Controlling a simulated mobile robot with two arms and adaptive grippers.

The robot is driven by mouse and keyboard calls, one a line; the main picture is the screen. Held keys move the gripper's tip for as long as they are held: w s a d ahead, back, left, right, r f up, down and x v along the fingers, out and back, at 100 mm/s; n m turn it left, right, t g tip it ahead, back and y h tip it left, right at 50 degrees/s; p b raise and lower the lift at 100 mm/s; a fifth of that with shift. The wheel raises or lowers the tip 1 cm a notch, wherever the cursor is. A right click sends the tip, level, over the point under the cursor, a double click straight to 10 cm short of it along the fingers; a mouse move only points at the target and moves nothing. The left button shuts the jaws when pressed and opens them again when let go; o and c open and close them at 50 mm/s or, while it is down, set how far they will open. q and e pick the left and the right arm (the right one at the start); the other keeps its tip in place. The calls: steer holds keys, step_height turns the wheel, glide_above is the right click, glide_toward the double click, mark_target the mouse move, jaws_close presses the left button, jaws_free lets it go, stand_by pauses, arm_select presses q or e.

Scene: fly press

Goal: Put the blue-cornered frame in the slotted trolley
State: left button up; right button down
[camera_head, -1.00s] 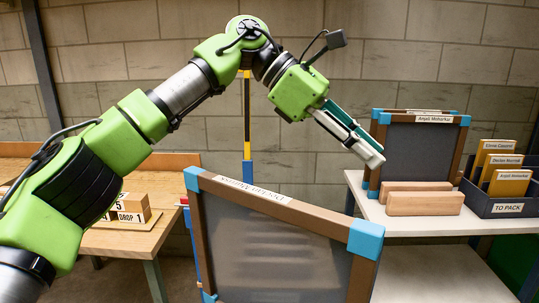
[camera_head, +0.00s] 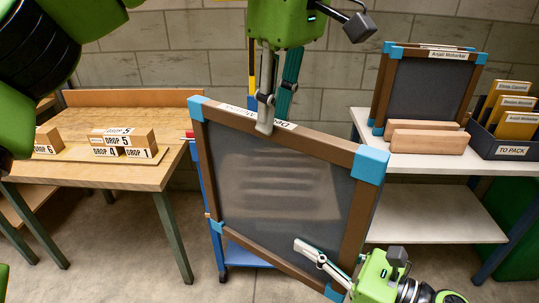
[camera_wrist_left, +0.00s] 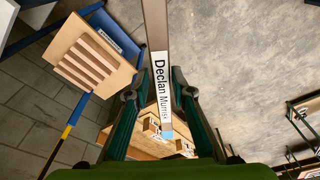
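The blue-cornered frame (camera_head: 355,215), brown with a dark panel, hangs tilted in the foreground of the head view. Its label reads upside down there; in the left wrist view the name "Declan" shows on the frame's top bar (camera_wrist_left: 157,40). My left gripper (camera_head: 272,120) straddles this bar from above, one finger in front and one behind, seemingly with slim gaps.
A wooden table (camera_head: 150,172) with several DROP blocks (camera_head: 124,143) stands left. A white shelf (camera_head: 420,160) on the right bears other blue-cornered frames (camera_head: 428,90), a wooden holder (camera_head: 428,140) and a dark TO PACK box (camera_head: 510,152). Floor shows between table and trolley.

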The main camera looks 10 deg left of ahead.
arm_select(q)
glide_above(264, 193)
step_height(264, 193, down, 11)
arm_select(e)
steer(key=shift+r, duration=0.15)
arm_select(q)
steer(key=shift+d, duration=0.45)
steer(key=shift+r, duration=0.1)
jaws_close()
arm_select(e)
steer(key=c, duration=2.2)
jaws_free()
steer(key=shift+d, duration=0.1)
